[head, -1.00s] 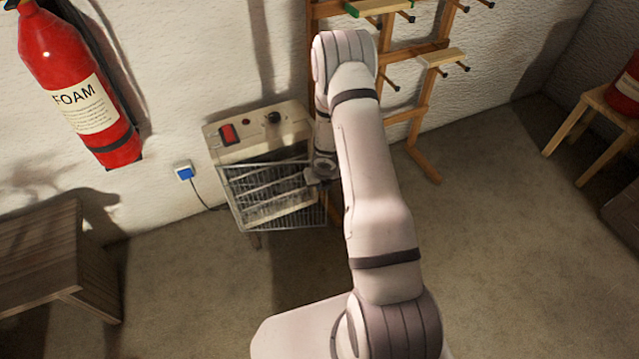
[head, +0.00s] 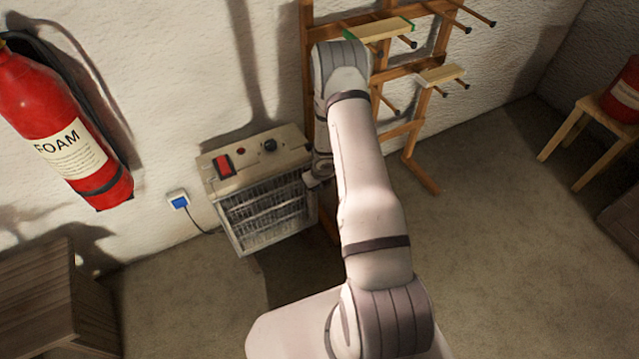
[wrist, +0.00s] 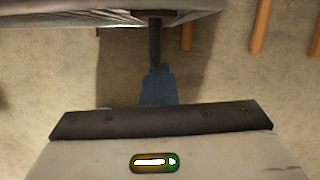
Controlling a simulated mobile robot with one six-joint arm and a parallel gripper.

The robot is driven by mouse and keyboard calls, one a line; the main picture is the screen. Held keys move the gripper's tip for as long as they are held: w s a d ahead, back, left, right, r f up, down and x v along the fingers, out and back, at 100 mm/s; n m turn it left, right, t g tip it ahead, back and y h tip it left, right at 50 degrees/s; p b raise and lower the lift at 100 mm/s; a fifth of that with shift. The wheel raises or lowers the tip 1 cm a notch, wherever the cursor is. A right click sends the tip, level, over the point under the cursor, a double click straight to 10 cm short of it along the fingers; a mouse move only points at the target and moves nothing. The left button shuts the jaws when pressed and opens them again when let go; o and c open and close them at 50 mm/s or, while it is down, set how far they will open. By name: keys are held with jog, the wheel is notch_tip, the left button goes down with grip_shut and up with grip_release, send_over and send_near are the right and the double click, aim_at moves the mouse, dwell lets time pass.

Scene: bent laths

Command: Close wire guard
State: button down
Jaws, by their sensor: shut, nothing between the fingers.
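The wire guard (head: 268,217) lies over the front of the beige heater (head: 215,178) in the head view, close along its face. I cannot tell whether any catch holds it. The heater has a red switch and a dark knob on top. My gripper (head: 317,181) is at the right edge of the heater and partly hidden by my own arm. In the wrist view my gripper (wrist: 158,82) is shut and empty, with the heater's edge across the top left. I cannot tell whether the fingers touch the guard.
A wooden peg rack (head: 405,75) stands behind my arm. A red fire extinguisher (head: 68,140) hangs on the left wall above a brown wooden cabinet (head: 55,300). A cord runs from the heater to a blue wall socket (head: 179,201). Floor in front is clear.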

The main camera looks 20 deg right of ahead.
jog(key=shift+w+a+r, duration=0.1)
jog(key=shift+w+r, duration=0.1)
jog(key=shift+w, duration=0.25)
jog(key=shift+r, duration=0.1)
jog(key=s+d+r, duration=0.2)
jog(key=s+r, duration=0.5)
jog(key=r, duration=0.2)
dwell(0.4)
jog(key=shift+d+r, duration=0.1)
